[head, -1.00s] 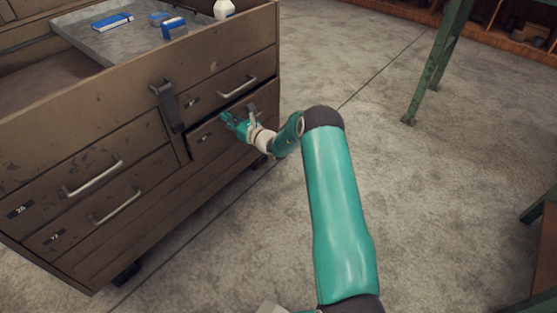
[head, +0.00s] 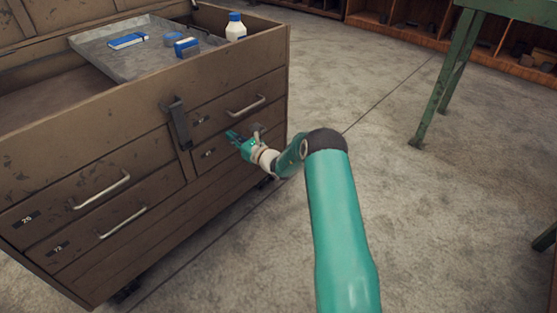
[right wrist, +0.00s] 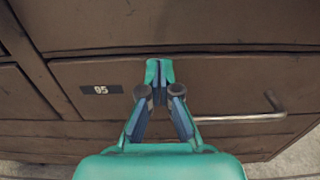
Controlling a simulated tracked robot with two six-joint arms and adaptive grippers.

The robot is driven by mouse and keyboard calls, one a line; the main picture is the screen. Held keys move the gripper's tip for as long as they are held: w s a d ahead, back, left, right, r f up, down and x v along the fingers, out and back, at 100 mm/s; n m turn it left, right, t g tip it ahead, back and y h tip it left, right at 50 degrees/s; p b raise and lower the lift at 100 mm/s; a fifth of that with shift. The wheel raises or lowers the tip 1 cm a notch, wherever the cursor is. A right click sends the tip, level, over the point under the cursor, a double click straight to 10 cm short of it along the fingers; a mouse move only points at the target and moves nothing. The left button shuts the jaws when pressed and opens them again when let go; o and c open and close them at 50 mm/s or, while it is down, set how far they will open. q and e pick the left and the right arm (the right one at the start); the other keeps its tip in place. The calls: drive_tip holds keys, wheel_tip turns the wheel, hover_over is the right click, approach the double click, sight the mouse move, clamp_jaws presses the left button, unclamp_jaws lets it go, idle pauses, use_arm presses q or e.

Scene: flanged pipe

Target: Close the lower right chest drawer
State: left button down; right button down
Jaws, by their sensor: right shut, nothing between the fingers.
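The lower right chest drawer (head: 208,165) is a brown front at the chest's right end, below another drawer. It looks flush or nearly flush with the chest face. In the right wrist view the drawer front (right wrist: 105,110) carries a label 05, and its bar handle (right wrist: 255,112) shows at the right. My right gripper (head: 232,138) is shut and empty at this front, hiding part of it and most of the handle in the head view. Its closed fingertips (right wrist: 160,72) are at the upper part of the front; contact cannot be told. My left gripper is out of view.
The upper right drawer (head: 235,106) is shut, with a latch (head: 178,122) to its left. The chest's open top holds a grey tray (head: 95,50) with blue items and a white bottle (head: 235,28). A green table leg (head: 440,85) stands right; the floor between is clear.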

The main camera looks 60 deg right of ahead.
drive_tip(key=s+a+p, duration=0.1)
drive_tip(key=s+p, duration=0.2)
drive_tip(key=s, duration=0.9)
drive_tip(key=s+a+f+n+g+y, duration=0.1)
drive_tip(key=a+f+n+g+y, duration=0.25)
drive_tip(key=a, duration=0.55)
drive_tip(key=s+a+f+n+g+y, duration=0.1)
drive_tip(key=a+f+n+g+y, duration=0.2)
drive_tip(key=a, duration=0.6)
drive_tip(key=s+a+f+n+g+y, duration=0.1)
drive_tip(key=a+f+n+g+y, duration=0.2)
drive_tip(key=a, duration=0.6)
drive_tip(key=s+a+f+n+g+h, duration=0.1)
drive_tip(key=s+a+f+n+g, duration=0.4)
drive_tip(key=s+a+n, duration=0.35)
drive_tip(key=s+a+f+n+g+h, duration=0.2)
drive_tip(key=s+a+f+n+g, duration=0.3)
drive_tip(key=s+n, duration=0.6)
drive_tip(key=w+a+r+n+t, duration=0.2)
drive_tip(key=a+n, duration=0.3)
drive_tip(key=n, duration=0.2)
wheel_tip(320, 180, up, 34)
drive_tip(key=p, duration=3.5)
drive_tip(key=shift+d+r+p, duration=0.25)
drive_tip(key=shift+d+p, duration=0.05)
